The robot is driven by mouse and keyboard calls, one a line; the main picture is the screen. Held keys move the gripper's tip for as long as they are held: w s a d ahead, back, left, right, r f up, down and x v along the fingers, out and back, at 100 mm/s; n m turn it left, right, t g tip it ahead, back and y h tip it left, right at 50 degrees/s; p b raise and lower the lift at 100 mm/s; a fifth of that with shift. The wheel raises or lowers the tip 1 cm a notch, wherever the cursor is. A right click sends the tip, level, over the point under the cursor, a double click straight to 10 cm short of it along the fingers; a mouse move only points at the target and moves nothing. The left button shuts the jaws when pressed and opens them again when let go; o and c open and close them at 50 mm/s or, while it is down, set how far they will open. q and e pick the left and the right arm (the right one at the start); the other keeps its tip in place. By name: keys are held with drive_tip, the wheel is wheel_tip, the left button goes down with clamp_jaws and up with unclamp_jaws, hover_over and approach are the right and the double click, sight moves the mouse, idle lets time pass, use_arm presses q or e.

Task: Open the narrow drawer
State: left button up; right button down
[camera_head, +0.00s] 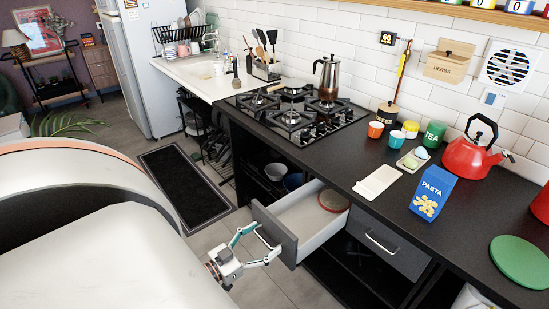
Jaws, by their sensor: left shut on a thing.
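The narrow drawer (307,222) stands pulled out from under the black counter. It has a dark grey front (274,235) and white walls, and a round brownish thing (333,201) lies inside at its back right. My left gripper (265,241) is at the outer face of that front, shut on the drawer's handle. The handle is small and partly hidden by the fingers. My right gripper is not in this view.
A wider grey drawer (389,249) with a light bar handle is closed to the right. Open shelves with bowls (293,181) are left of the drawer. Grey floor (255,289) is free below my gripper.

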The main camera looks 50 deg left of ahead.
use_arm(q)
drive_tip(key=shift+s+a, duration=0.25)
drive_tip(key=shift+s, duration=0.8)
drive_tip(key=o, duration=1.3)
drive_tip(key=shift+c, duration=0.2)
drive_tip(key=s, duration=1.2)
drive_tip(key=shift+a, duration=0.45)
